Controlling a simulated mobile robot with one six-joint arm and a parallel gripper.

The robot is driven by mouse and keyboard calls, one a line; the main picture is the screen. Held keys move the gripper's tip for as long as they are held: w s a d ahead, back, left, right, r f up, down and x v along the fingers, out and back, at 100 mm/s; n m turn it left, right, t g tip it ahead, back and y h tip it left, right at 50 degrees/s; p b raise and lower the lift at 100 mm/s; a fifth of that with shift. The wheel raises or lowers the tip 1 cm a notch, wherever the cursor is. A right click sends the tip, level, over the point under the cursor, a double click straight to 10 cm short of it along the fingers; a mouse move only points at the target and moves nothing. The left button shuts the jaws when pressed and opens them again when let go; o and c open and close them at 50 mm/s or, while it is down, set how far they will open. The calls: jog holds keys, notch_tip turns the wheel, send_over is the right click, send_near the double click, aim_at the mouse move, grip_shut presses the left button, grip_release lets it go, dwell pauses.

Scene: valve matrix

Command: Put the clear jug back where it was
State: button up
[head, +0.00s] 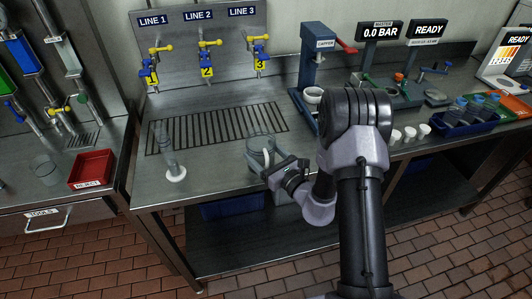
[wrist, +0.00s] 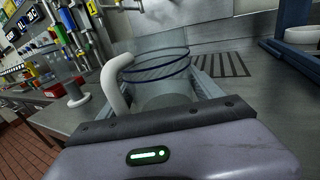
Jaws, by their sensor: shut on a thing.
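The clear jug (head: 262,147) is upright over the steel bench, near the front edge and just below the drain grate. It has a pale handle (wrist: 117,84) and dark bands around its clear body (wrist: 158,66). My gripper (head: 268,167) is shut on the jug, with its fingers on either side of the body in the wrist view (wrist: 180,98). The jug's base is hidden by my gripper, so I cannot tell whether it touches the bench.
A clear cylinder on a white foot (head: 172,165) stands to the left. The drain grate (head: 215,128) lies behind, below three numbered valves. A blue press (head: 316,75) and white cups (head: 410,133) are to the right. A red reject bin (head: 91,170) sits on the left bench.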

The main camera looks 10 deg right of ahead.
jog(key=shift+a, duration=0.3)
jog(key=shift+w+f, duration=0.1)
jog(key=shift+f, duration=0.1)
jog(key=o, duration=1.7)
jog(key=shift+d+r, duration=0.1)
jog(key=shift+r, duration=0.05)
